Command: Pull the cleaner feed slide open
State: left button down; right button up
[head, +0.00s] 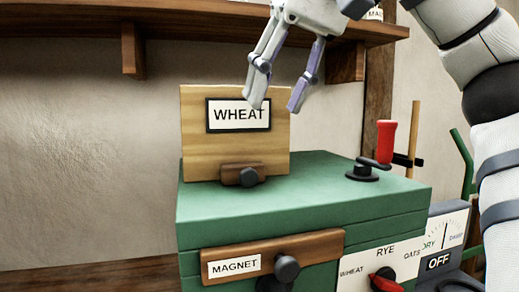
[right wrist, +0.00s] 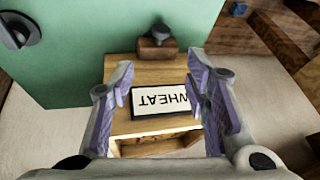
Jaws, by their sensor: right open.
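A small wooden slide (head: 229,174) with a dark round knob (head: 249,177) sits at the foot of the wooden hopper (head: 193,130) labelled WHEAT, on top of the green cleaner (head: 290,205). The slide also shows in the right wrist view (right wrist: 153,49), its knob (right wrist: 159,33) pointing away from the hopper. My right gripper (head: 275,105) is open and empty, fingers pointing down, at the height of the WHEAT label and above the slide. In the right wrist view its fingers (right wrist: 162,80) stand either side of the label, apart from the knob. My left gripper is not in view.
A wooden MAGNET front with a dark knob (head: 286,268) is on the cleaner's face, beside a red-pointer grain selector (head: 385,281). A red-handled crank (head: 385,142) stands on top at right. A wooden shelf (head: 190,20) runs overhead. The green top before the slide is clear.

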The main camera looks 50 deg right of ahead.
jog(key=b, duration=0.2)
send_near(252, 170)
jog(key=f, duration=0.2)
jog(key=x, duration=0.3)
jog(key=b+x, duration=0.1)
jog(key=x, duration=0.2)
jog(key=shift+w+a+f, duration=0.1)
jog(key=shift+w+f, duration=0.05)
jog(key=shift+w, duration=0.35)
jog(key=shift+w+f, duration=0.3)
jog(key=shift+f, duration=0.15)
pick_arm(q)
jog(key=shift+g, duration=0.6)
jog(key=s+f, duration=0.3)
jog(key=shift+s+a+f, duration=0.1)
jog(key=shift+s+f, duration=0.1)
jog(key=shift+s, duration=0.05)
pick_arm(e)
grip_shut()
